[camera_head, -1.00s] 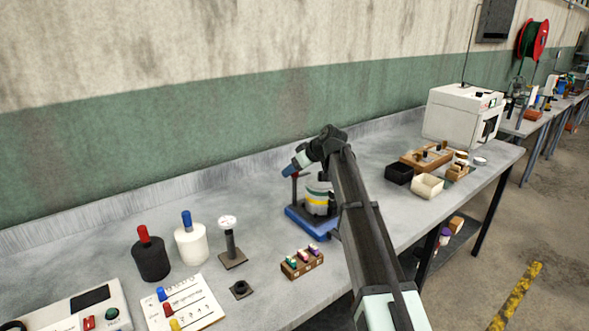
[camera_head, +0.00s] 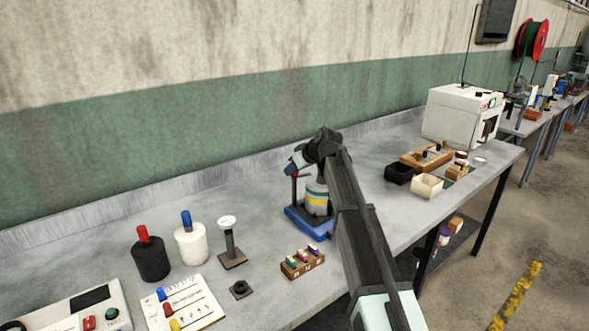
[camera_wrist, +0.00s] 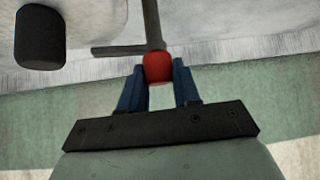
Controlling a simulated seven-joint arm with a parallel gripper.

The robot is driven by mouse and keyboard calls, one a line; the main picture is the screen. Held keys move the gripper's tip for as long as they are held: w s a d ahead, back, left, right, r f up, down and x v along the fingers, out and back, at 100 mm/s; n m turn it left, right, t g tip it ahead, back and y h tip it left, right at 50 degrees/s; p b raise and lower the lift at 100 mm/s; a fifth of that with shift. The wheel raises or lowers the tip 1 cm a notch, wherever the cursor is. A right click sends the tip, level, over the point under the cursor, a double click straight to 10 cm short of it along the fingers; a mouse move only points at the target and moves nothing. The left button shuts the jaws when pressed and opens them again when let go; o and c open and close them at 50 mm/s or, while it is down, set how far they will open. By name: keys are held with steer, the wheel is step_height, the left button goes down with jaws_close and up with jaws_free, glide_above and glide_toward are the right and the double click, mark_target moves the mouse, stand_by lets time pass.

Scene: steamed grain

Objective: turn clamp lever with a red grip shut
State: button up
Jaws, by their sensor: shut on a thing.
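The red grip (camera_wrist: 157,68) sits at the end of a dark clamp lever (camera_wrist: 152,25) in the wrist view. My gripper (camera_wrist: 158,76) has its two blue fingers on either side of the red grip and is shut on it. In the head view my gripper (camera_head: 294,168) is at the top of a fixture with a blue base (camera_head: 308,224) and a yellow-banded grey cylinder (camera_head: 317,200). The red grip is hidden there. A dark bar (camera_wrist: 118,50) extends left beside the lever in the wrist view.
A post with a white round top (camera_head: 228,235), a white bottle (camera_head: 191,245) and a black bottle (camera_head: 151,260) stand to the left. A small wooden rack (camera_head: 302,264) is in front of the fixture. Black (camera_head: 398,174) and cream (camera_head: 427,186) boxes are to the right.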

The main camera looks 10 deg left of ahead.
stand_by(0.3)
steer(key=o, duration=1)
steer(key=shift+o, duration=0.2)
steer(key=v, duration=1.3)
steer(key=shift+s+d+r, duration=0.15)
steer(key=shift+s+r, duration=0.05)
steer(key=shift+r, duration=0.1)
